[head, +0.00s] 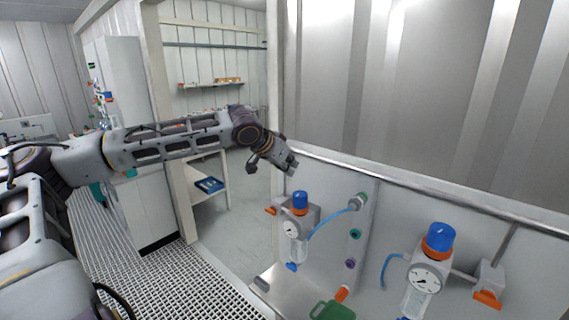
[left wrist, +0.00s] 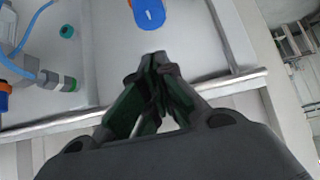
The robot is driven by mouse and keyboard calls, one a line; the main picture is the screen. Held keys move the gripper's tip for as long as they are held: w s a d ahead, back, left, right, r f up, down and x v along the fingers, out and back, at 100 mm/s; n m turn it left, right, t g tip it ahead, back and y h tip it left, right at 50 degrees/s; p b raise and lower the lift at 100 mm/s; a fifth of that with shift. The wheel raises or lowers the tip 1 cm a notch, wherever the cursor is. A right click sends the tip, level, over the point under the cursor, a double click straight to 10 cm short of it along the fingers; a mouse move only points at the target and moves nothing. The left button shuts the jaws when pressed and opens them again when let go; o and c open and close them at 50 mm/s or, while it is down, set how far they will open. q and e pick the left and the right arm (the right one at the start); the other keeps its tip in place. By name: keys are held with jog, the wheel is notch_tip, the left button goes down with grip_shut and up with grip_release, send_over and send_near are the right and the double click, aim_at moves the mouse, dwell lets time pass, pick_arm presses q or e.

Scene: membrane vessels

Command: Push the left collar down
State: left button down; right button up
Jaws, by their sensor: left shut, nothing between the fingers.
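The left regulator (head: 293,228) stands on the panel with a blue knob (head: 300,199), a thin orange collar (head: 300,211) under the knob, and a round gauge (head: 290,228). My left gripper (head: 292,167) is shut and empty, above and slightly left of the blue knob in the head view, apart from it. In the left wrist view the shut fingers (left wrist: 159,62) point towards the blue knob (left wrist: 149,12) at the top edge. Most of the collar is out of that view. My right gripper is not in view.
A second regulator with a blue knob (head: 439,237) and gauge (head: 425,279) is at the right. A blue hose (head: 330,220) runs to a fitting (head: 359,201) on the panel. A metal rail (head: 400,178) runs along the panel top. A green-handled valve (head: 332,311) sits low in front.

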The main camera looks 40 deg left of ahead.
pick_arm(q)
jog(key=shift+b+v, duration=0.4)
jog(key=shift+v, duration=1.15)
